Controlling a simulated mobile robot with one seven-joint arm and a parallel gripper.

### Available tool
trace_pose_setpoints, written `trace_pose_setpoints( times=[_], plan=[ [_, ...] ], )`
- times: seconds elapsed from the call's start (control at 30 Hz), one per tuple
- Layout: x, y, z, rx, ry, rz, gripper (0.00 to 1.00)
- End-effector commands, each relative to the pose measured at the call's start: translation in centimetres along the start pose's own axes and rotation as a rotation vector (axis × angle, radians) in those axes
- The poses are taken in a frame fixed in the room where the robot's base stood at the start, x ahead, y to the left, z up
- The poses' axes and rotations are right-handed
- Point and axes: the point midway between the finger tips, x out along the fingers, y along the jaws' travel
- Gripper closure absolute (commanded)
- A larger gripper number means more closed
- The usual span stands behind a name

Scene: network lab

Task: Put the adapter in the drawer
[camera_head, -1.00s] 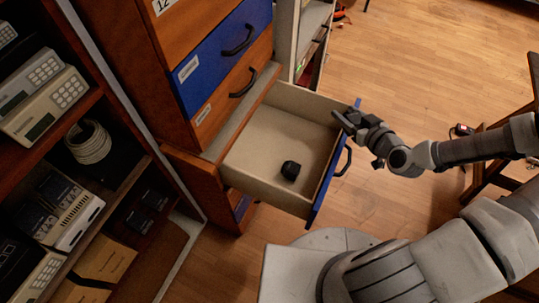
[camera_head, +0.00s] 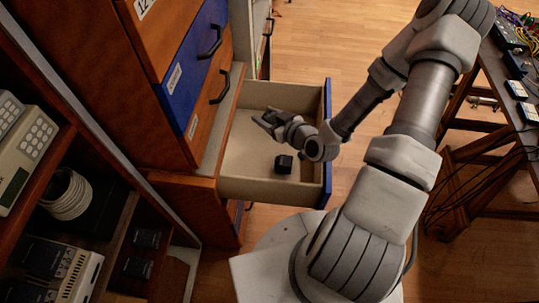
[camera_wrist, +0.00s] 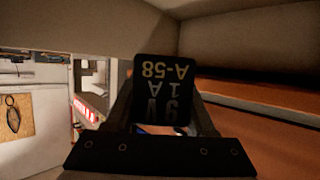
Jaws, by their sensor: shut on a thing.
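My gripper (camera_head: 268,120) is over the open drawer (camera_head: 300,92), toward its back left. In the wrist view my gripper (camera_wrist: 160,125) is shut on a black adapter (camera_wrist: 163,80) with an upside-down label reading 9V, 1A and A-58. In the head view the held adapter is hard to tell from the dark fingers. A second small black block (camera_head: 283,164) lies on the drawer floor near the front, apart from my gripper. I cannot tell whether the held adapter touches the drawer.
The wooden cabinet (camera_head: 150,85) with a blue drawer front (camera_head: 196,70) rises left of the open drawer. A shelf with a white keypad device (camera_head: 27,145) and a cable coil (camera_head: 67,194) is at left. A cluttered table (camera_head: 500,90) stands at right.

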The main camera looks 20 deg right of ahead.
Motion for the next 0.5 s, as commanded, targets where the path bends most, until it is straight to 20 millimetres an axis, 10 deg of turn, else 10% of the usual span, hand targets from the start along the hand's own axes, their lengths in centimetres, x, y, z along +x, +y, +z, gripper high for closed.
trace_pose_setpoints(
  times=[0.17,0.5],
  plan=[
    [1.6,0.9,2.6,0.031,0.004,0.100,1.00],
    [2.5,3.1,-0.4,0.120,0.013,0.311,1.00]
  ],
)
